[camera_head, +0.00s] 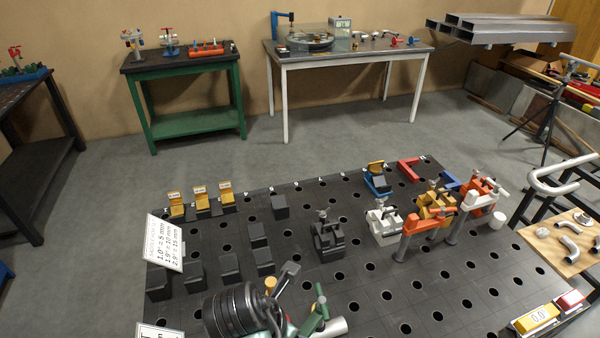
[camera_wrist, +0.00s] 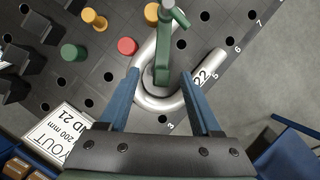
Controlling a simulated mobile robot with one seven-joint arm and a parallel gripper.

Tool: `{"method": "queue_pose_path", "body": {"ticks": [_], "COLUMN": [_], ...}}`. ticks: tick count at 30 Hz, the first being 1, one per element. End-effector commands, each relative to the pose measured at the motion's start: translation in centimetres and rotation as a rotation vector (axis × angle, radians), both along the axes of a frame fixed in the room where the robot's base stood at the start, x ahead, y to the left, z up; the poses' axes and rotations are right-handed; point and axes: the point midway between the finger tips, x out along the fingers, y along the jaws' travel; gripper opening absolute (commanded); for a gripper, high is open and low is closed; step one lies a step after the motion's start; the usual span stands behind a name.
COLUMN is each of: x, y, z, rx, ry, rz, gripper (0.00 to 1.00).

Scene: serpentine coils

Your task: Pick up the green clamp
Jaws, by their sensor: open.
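The green clamp (camera_wrist: 166,52) stands at a silver U-bent tube (camera_wrist: 152,92) on the dark perforated table in the wrist view. The clamp's green arm reaches up the picture, and a lever sits at its top. My gripper (camera_wrist: 160,74) has two blue fingers spread apart, one on each side of the clamp's lower part. Gaps show between the clamp and both fingers, and nothing is held. In the head view, the green clamp (camera_head: 319,304) shows at the bottom centre, beside a silver tube end (camera_head: 333,328).
In the wrist view, a red peg (camera_wrist: 128,46), a yellow peg (camera_wrist: 94,19) and a green peg (camera_wrist: 73,51) stand left of the clamp. A white sign (camera_wrist: 62,135) is lower left. In the head view, a black clamp block (camera_head: 327,240) and orange clamps (camera_head: 428,222) stand farther back.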

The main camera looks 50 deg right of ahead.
Motion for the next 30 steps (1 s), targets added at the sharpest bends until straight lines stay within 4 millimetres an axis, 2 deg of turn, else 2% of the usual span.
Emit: {"method": "queue_pose_path", "body": {"ticks": [3, 11, 19, 29, 30], "x": [0.0, -0.1, -0.2, -0.2, -0.2], "y": [-0.7, -1.4, -2.6, -2.9, -2.9], "z": [-1.7, -3.5, -7.0, -7.7, -7.6], "rx": [0.002, 0.001, 0.001, 0.000, 0.000], "ry": [0.002, 0.000, -0.002, -0.005, -0.005], "rz": [-0.002, -0.001, -0.001, -0.001, -0.001], "gripper": [0.65, 0.65, 0.65, 0.65, 0.58]}}
